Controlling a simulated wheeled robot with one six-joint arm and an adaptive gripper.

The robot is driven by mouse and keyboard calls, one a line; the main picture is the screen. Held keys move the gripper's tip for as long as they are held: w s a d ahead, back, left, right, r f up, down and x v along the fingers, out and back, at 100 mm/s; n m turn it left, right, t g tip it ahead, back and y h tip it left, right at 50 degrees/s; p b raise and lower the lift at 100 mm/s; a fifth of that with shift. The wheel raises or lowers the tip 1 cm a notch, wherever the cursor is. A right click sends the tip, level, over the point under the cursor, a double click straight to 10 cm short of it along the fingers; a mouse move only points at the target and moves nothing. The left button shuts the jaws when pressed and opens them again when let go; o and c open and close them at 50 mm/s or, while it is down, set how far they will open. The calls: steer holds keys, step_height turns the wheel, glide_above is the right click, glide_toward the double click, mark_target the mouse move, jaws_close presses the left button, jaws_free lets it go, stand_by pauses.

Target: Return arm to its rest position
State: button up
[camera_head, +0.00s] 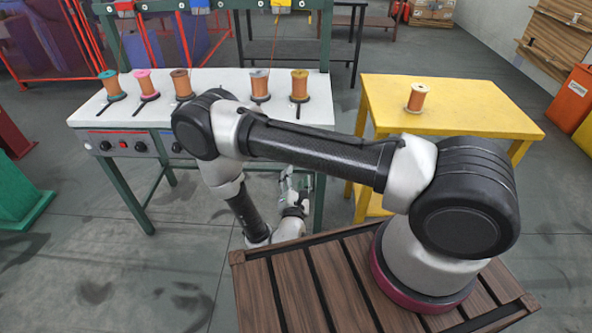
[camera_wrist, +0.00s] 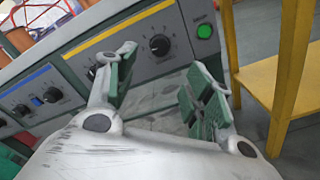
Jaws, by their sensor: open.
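My arm is bent over in the head view, its elbow (camera_head: 195,125) in front of the white bench and its wrist (camera_head: 257,235) low near the slatted deck. My gripper (camera_wrist: 165,85) is open and empty, with green-padded fingers apart. It also shows in the head view (camera_head: 297,185), in front of the bench and below its top. In the wrist view the bench's control panel (camera_wrist: 135,55), with black knobs and a green button (camera_wrist: 204,31), lies beyond the fingers. I see no contact with it.
Several copper-coloured spools stand on the white bench (camera_head: 225,82); the teal-topped spool (camera_head: 111,84) is leftmost. A yellow table (camera_head: 470,112) at right bears one spool (camera_head: 417,98). The slatted wooden deck (camera_head: 290,290) lies under my arm base.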

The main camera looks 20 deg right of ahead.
steer(key=shift+s+a, duration=0.1)
steer(key=shift+s, duration=0.25)
